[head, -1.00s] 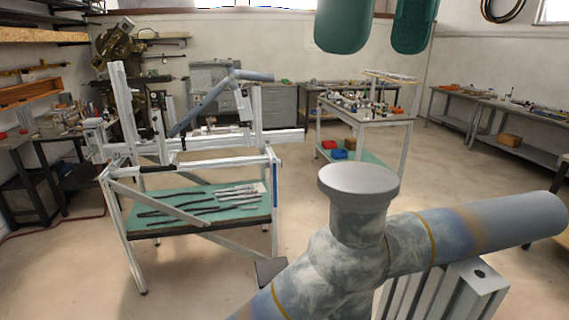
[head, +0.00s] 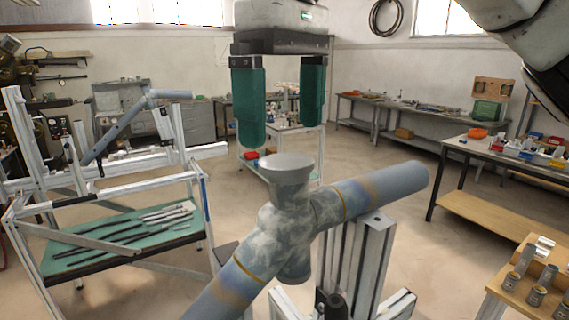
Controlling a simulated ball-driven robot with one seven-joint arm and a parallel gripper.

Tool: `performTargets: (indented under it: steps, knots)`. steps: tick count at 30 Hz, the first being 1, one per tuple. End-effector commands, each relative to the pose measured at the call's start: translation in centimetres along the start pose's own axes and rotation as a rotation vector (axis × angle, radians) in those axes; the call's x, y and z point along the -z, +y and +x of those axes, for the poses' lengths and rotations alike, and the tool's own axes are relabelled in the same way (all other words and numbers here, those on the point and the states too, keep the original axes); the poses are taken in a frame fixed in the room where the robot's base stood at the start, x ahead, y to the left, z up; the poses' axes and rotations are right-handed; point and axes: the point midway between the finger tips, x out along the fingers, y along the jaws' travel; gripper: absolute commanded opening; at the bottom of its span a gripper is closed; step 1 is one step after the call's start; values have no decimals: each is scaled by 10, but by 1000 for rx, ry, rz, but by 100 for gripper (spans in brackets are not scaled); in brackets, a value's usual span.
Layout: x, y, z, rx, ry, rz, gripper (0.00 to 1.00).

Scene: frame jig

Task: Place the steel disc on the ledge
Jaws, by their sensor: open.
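A round grey disc-like top (head: 287,163) sits on the upright stub of a blue-grey tube joint (head: 290,225) in the foreground. It looks like the steel disc, but I cannot tell whether it is separate from the stub. My gripper (head: 281,132) hangs above it with two green fingers spread wide. Nothing is between the fingers, and they seem apart from the disc-like top. I cannot pick out the ledge for certain.
The tube joint rests on an aluminium profile stand (head: 355,265). A metal frame jig with a green shelf (head: 120,235) stands left. A wooden bench (head: 535,290) with metal parts is at lower right. Open floor lies between.

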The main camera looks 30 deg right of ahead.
Motion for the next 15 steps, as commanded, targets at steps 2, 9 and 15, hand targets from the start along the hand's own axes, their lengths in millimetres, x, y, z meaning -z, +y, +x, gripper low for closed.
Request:
performTargets:
  steps: [2,9,15]
  knots:
    - [-1,1,8,0,-3,-1,98]
    - [0,1,40,0,-1,-1,98]
    - [0,1,45,0,1,0,98]
